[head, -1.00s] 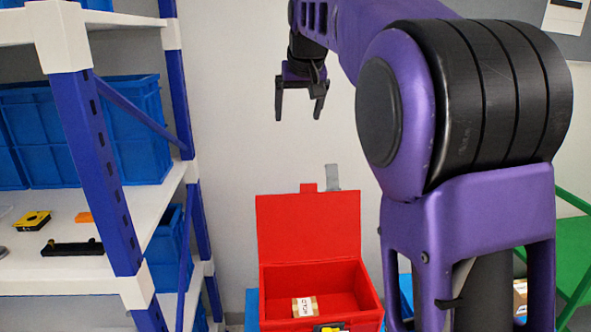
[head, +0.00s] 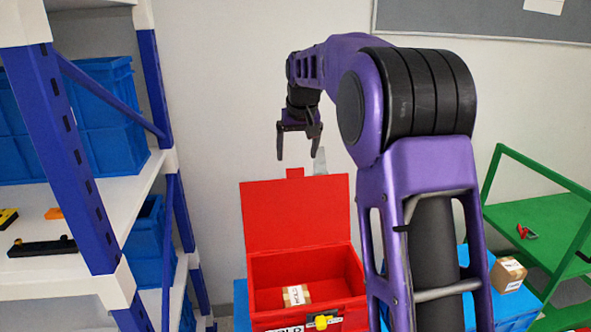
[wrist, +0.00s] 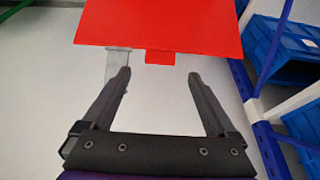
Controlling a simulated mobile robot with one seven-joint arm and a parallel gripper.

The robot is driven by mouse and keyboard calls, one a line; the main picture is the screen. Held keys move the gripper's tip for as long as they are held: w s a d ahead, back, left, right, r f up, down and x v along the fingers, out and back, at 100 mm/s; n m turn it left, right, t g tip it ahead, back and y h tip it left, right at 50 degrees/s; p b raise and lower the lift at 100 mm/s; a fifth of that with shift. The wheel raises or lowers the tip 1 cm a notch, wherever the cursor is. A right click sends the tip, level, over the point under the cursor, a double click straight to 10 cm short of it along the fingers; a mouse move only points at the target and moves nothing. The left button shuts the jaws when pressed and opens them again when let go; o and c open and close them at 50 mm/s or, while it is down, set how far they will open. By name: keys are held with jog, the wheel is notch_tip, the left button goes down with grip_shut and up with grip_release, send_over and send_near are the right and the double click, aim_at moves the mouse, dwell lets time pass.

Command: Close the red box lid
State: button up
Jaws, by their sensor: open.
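The red box (head: 265,268) stands with its lid (head: 297,215) raised upright at the back. A small cardboard box (head: 296,295) lies inside it, and a yellow latch (head: 322,322) is on its front. My gripper (head: 299,155) is open and empty, pointing down above the lid's top edge in the head view. In the wrist view the lid (wrist: 160,25) fills the top, with its small red tab (wrist: 160,57) just beyond the open fingers (wrist: 162,75). The fingers appear apart from the lid.
A shelf with blue posts (head: 75,150) and blue bins (head: 105,115) stands at the left. A green cart (head: 545,225) is at the right. A cardboard box (head: 508,274) sits on a blue surface. A grey wall is behind.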

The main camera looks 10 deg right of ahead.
aim_at(295, 170)
jog(key=x, duration=0.6)
jog(key=shift+b, duration=0.35)
grip_shut()
